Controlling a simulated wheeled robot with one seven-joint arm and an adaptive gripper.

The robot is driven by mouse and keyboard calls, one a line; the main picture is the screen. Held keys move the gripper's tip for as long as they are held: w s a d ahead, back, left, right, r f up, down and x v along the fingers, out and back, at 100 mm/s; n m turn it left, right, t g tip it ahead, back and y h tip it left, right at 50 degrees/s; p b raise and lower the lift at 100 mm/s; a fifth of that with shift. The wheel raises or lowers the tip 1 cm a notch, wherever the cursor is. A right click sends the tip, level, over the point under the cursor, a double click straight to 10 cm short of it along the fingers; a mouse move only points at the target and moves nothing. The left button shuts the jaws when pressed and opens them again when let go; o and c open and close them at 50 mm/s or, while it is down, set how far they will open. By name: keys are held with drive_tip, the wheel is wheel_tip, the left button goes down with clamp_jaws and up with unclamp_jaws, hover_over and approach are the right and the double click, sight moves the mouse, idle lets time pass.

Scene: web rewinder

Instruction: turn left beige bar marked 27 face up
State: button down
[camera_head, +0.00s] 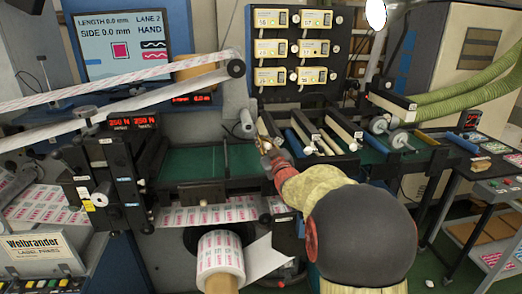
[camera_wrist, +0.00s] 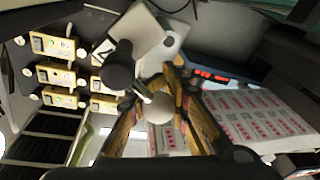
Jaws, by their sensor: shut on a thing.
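The left beige bar (camera_head: 269,126) lies lengthwise in the black-framed rack at the middle of the machine. Its near end meets my gripper (camera_head: 271,156), which my red and cream arm hides in part. In the wrist view my gripper (camera_wrist: 165,98) has its yellowish fingers closed around a pale rounded end (camera_wrist: 160,109), which looks like the bar's end. A second beige bar (camera_head: 341,130) lies further right in the rack. No number 27 can be read on either bar, so I cannot tell which face is up.
A blue bar (camera_head: 299,142) lies just right of the held bar. Yellow labelled modules (camera_head: 270,48) hang on a black panel behind. A green bed (camera_head: 194,162) lies clear to the left.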

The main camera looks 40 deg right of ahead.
sight(277, 133)
drive_tip(key=s+d+m+h+b, duration=0.1)
drive_tip(key=m+b, duration=0.1)
drive_tip(key=m, duration=0.2)
drive_tip(key=d+r+m+h+b, duration=0.1)
drive_tip(key=m+b, duration=0.1)
drive_tip(key=m, duration=0.2)
drive_tip(key=s+d+r+m+h+b, duration=0.1)
drive_tip(key=d+m+b, duration=0.1)
drive_tip(key=m, duration=0.3)
drive_tip(key=shift+s+d+r+g+h, duration=0.1)
drive_tip(key=shift+s+g+h, duration=0.2)
drive_tip(key=shift+g, duration=0.1)
drive_tip(key=s+d+f+m+g+b, duration=0.1)
drive_tip(key=d+f+m+g+b, duration=0.1)
drive_tip(key=m+b, duration=0.4)
drive_tip(key=s+d+f+m+g+h+b, duration=0.1)
drive_tip(key=f+m+b, duration=0.3)
drive_tip(key=m, duration=1)
drive_tip(key=s+d+g+b, duration=0.1)
drive_tip(key=b, duration=0.2)
drive_tip(key=shift+d, duration=0.35)
drive_tip(key=shift+w+f, duration=0.1)
drive_tip(key=c, duration=1.7)
unclamp_jaws()
drive_tip(key=shift+c, duration=0.2)
drive_tip(key=shift+o, duration=0.5)
drive_tip(key=shift+r, duration=0.2)
